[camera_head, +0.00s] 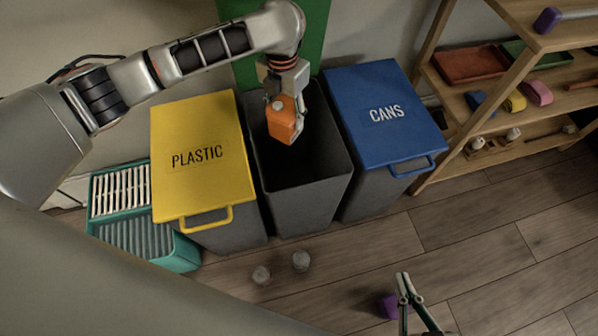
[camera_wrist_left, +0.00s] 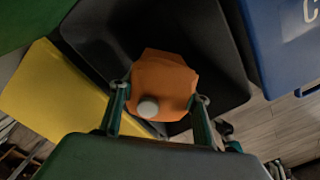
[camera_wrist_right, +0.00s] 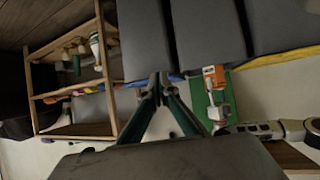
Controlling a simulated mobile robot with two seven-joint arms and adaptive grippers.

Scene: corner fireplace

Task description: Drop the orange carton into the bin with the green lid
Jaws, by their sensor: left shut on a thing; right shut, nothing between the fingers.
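The orange carton (camera_head: 282,118) with a pale round cap is held by my left gripper (camera_head: 290,112) over the mouth of the open dark bin (camera_head: 311,205). The carton also shows in the left wrist view (camera_wrist_left: 163,80), between the two fingers, with the dark inside of the bin beyond it. The bin's green lid (camera_head: 316,40) stands raised behind the bin. My right gripper (camera_head: 404,278) is shut and empty, above the floor at the lower right. In the right wrist view its fingertips (camera_wrist_right: 158,84) meet with nothing between them.
A yellow-lidded PLASTIC bin (camera_head: 202,160) stands left of the open bin, and a blue-lidded CANS bin (camera_head: 384,108) stands right. A teal crate (camera_head: 172,259) is at the far left. A wooden shelf (camera_head: 440,95) stands right. Two grey lumps (camera_head: 281,266) and a purple object (camera_head: 388,306) lie on the floor.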

